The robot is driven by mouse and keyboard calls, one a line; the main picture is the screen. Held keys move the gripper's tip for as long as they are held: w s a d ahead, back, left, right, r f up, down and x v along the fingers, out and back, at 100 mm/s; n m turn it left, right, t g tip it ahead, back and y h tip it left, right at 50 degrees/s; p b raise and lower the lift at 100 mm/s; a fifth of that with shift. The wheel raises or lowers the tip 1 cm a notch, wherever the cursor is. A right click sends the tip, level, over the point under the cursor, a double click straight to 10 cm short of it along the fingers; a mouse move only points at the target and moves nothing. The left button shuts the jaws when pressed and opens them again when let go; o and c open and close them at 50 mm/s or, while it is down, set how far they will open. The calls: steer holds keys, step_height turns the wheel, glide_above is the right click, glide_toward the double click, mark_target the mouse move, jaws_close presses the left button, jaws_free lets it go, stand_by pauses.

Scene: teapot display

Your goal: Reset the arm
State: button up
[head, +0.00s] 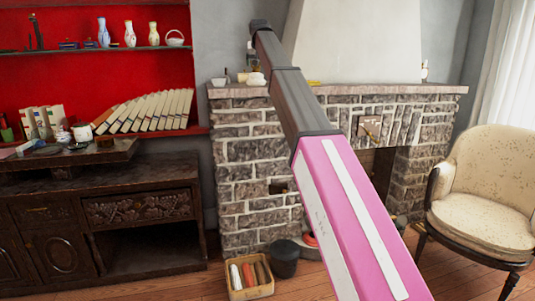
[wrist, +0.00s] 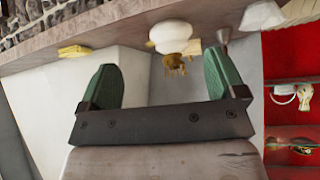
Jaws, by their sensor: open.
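A small white teapot-like vessel (head: 257,78) with a gold top sits on the stone mantel (head: 360,89) in the head view. In the wrist view, which is turned upside down, the vessel (wrist: 169,36) shows beyond the gap between my fingers. My gripper (wrist: 160,62) has its two green fingers spread wide, with nothing held between them. In the head view my arm reaches up from the lower right, and its end is above the mantel's left part; the fingers are hard to make out there.
A white bowl (head: 219,81) stands on the mantel's left end and a yellow item (wrist: 75,51) lies along it. Red shelves (head: 95,52) with vases and books are at left, above a dark cabinet (head: 100,222). A cream armchair (head: 485,215) stands at right.

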steer(key=s+d+f+g, duration=0.1)
steer(key=s+d+f, duration=0.35)
steer(key=f, duration=1.05)
steer(key=s+d+f+g, duration=0.2)
steer(key=s+d+f, duration=0.25)
steer(key=f, duration=1.05)
steer(key=s+d+f+g, duration=0.1)
steer(key=s+d+f, duration=0.35)
steer(key=f, duration=1.05)
steer(key=s+d+f+g, duration=0.1)
steer(key=s+d+f, duration=0.2)
steer(key=s+f, duration=0.6)
steer(key=s+d+f+g, duration=0.2)
steer(key=s+d+f, duration=0.1)
steer(key=s+f, duration=0.6)
steer(key=s+d+f+g, duration=0.1)
steer(key=s+d+f, duration=0.2)
steer(key=s+f, duration=0.6)
steer(key=s, duration=0.5)
steer(key=shift+s+d+f+m+g, duration=0.2)
steer(key=shift+s+d+m+g, duration=0.1)
steer(key=shift+m, duration=0.1)
